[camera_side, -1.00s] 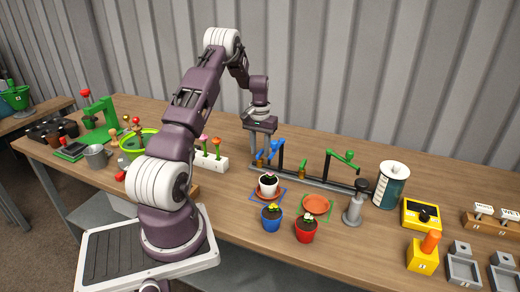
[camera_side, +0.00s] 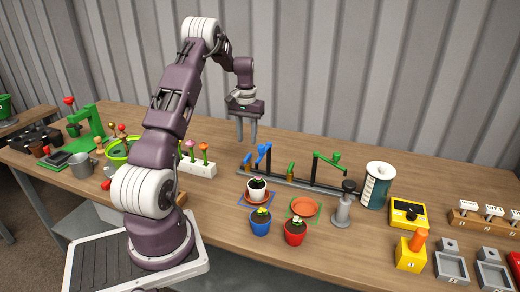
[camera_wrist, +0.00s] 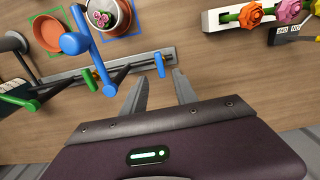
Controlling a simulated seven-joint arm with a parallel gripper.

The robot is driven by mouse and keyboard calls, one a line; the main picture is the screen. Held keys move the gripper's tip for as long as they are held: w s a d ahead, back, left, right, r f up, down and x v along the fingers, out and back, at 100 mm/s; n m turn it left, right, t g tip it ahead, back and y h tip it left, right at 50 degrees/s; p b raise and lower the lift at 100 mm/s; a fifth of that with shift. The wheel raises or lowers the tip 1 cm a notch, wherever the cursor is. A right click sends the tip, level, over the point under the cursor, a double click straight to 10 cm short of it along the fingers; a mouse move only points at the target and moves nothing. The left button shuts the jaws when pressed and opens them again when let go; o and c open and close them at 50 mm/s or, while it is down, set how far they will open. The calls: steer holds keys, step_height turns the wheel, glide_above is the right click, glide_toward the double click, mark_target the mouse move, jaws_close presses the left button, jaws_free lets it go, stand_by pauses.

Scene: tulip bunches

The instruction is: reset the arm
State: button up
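My gripper (camera_side: 247,141) hangs above the back of the table, pointing down, with its two fingers apart and nothing between them. The fingers also show in the wrist view (camera_wrist: 164,88). It is behind and a little left of a grey rail (camera_side: 300,184) that bears a blue lever (camera_side: 263,153) and a green lever (camera_side: 328,158). In the wrist view the blue lever (camera_wrist: 76,43) is close to the fingers, at their left. I cannot tell the exact height of the fingertips over the table.
A white pot (camera_side: 257,190), a blue pot (camera_side: 260,226), a red pot (camera_side: 295,236) and an empty terracotta saucer (camera_side: 304,207) are in front of the rail. Open space is above.

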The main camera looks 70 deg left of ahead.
steer(key=w+d+r+m+t, duration=0.2)
steer(key=d+r+m, duration=0.2)
steer(key=d+r, duration=1.45)
steer(key=s+d+r+m+t, duration=0.1)
steer(key=s+d+r+m, duration=0.1)
steer(key=s+d, duration=0.55)
steer(key=s+d+r+m+t, duration=0.15)
steer(key=s+d, duration=0.35)
steer(key=d, duration=0.6)
steer(key=s+d+f+m+t, duration=0.1)
steer(key=s+d+f, duration=0.1)
steer(key=s+d, duration=0.2)
steer(key=s, duration=0.3)
steer(key=shift+s+f+m, duration=0.2)
steer(key=shift+f+m, duration=0.05)
steer(key=shift+m, duration=0.1)
